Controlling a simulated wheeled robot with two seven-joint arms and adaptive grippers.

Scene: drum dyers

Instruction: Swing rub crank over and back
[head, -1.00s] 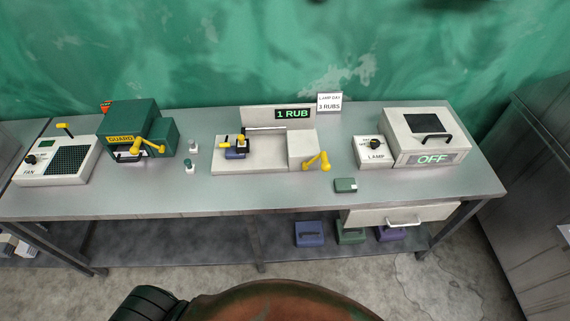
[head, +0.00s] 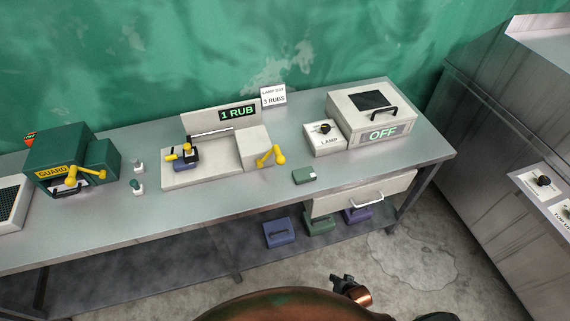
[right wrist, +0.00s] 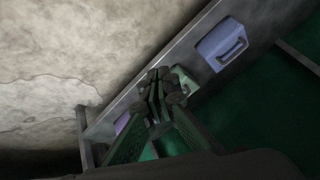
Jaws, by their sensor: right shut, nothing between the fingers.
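The rub machine (head: 224,165) stands mid-table, a pale base with a back panel whose display reads "1 RUB". Its yellow rub crank (head: 270,156) is on the front of the right-hand block, tilted, with a knob at each end. A dark blue block with yellow knobs (head: 185,154) sits at the left of the base. My right gripper (head: 345,280) is low in front of the table, well below and apart from the crank. It shows shut and empty in the right wrist view (right wrist: 158,78), with shelf boxes behind it. My left gripper is out of view.
A sign reading "3 RUBS" (head: 273,96) stands behind the machine. A small green block (head: 304,176) lies near the front edge. Below are a drawer (head: 350,199) and shelf boxes (head: 279,232).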

